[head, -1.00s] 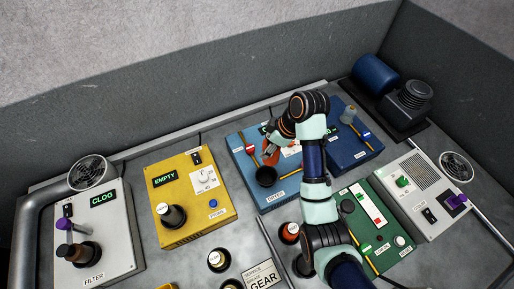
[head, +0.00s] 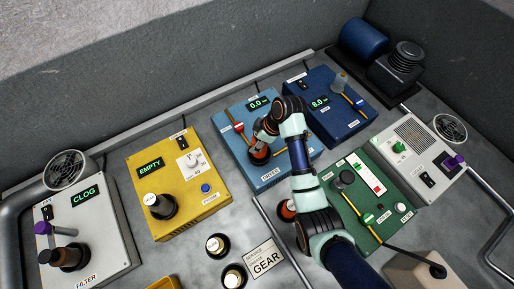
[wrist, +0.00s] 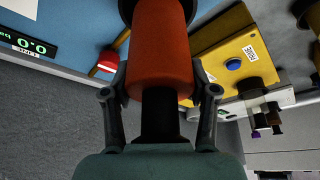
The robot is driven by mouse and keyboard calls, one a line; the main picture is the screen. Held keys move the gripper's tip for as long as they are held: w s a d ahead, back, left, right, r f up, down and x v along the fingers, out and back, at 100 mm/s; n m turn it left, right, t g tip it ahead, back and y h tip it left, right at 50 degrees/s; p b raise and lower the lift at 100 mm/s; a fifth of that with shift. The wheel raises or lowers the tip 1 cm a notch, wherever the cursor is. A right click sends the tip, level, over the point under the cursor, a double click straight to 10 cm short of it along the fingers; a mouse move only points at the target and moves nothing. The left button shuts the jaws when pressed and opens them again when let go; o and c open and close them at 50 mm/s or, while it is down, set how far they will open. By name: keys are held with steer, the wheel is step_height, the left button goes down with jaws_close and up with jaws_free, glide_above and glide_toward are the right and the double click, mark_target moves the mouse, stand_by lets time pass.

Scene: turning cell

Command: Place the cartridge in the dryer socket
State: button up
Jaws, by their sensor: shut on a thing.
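My gripper (wrist: 162,95) is shut on an orange-red cartridge (wrist: 160,50) with a dark neck, one finger on each side. The cartridge (head: 260,153) also shows in the head view, over the black socket of the blue dryer box (head: 274,178). In the wrist view the cartridge's far end meets the dark socket ring (wrist: 126,10), which shows on both sides of it. I cannot tell how deep the end sits. My gripper (head: 262,142) and wrist partly cover the socket in the head view.
The yellow box (head: 180,215) is further left, and the green box (head: 352,214) is to the right, by my arm.

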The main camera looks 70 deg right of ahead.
step_height(320, 180, down, 4)
steer(key=shift+f+b, duration=0.2)
steer(key=shift+b, duration=0.4)
steer(key=shift+r, duration=0.1)
steer(key=o, duration=1.5)
steer(key=shift+f, duration=0.2)
steer(key=shift+c, duration=0.2)
steer(key=p+v, duration=0.3)
steer(key=v, duration=0.9)
steer(key=shift+r, duration=0.2)
steer(key=shift+d, duration=0.1)
